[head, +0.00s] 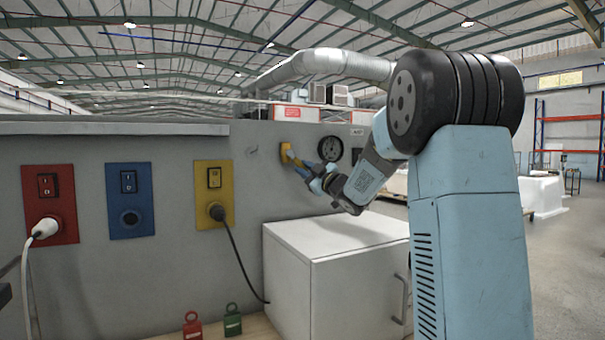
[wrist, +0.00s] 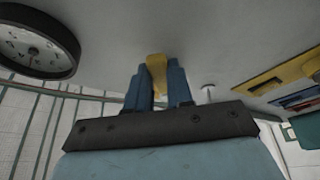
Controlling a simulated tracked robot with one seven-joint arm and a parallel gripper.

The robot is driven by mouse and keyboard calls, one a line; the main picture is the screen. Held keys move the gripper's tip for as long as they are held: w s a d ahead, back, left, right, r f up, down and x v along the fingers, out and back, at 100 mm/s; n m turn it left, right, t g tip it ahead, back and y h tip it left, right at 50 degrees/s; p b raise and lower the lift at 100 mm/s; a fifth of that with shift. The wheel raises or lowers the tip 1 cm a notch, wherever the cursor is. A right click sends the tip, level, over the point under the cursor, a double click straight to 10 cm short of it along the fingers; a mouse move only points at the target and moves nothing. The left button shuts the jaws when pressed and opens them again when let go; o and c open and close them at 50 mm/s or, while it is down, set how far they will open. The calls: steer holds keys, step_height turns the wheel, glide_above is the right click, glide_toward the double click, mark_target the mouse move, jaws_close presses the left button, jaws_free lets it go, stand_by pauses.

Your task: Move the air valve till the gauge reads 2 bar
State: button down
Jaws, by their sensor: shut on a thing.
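The air valve's yellow handle (head: 286,157) is on the grey panel in the head view, left of the gauge. My gripper (head: 294,163) reaches it from the right. In the wrist view the blue fingers of my gripper (wrist: 154,84) are shut on the yellow handle (wrist: 156,68), one on each side. The handle's base is partly hidden by the fingers. The round gauge (head: 330,149) has a dark rim. It also shows at the upper left of the wrist view (wrist: 36,44), with a pale dial; I cannot read its value.
A white cabinet (head: 335,245) stands below my arm. Red (head: 50,203), blue (head: 130,200) and yellow (head: 214,193) socket plates are on the panel at left; cables hang from the red and yellow ones. Red (head: 192,325) and green (head: 232,320) tagged pieces sit at the bottom.

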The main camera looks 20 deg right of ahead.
steer(key=shift+w+d+r+n, duration=0.1)
steer(key=shift+r+n, duration=0.1)
steer(key=shift+n, duration=0.3)
steer(key=c, duration=1)
jaws_free()
steer(key=v, duration=1.3)
steer(key=shift+s+d, duration=0.25)
steer(key=shift+s, duration=0.05)
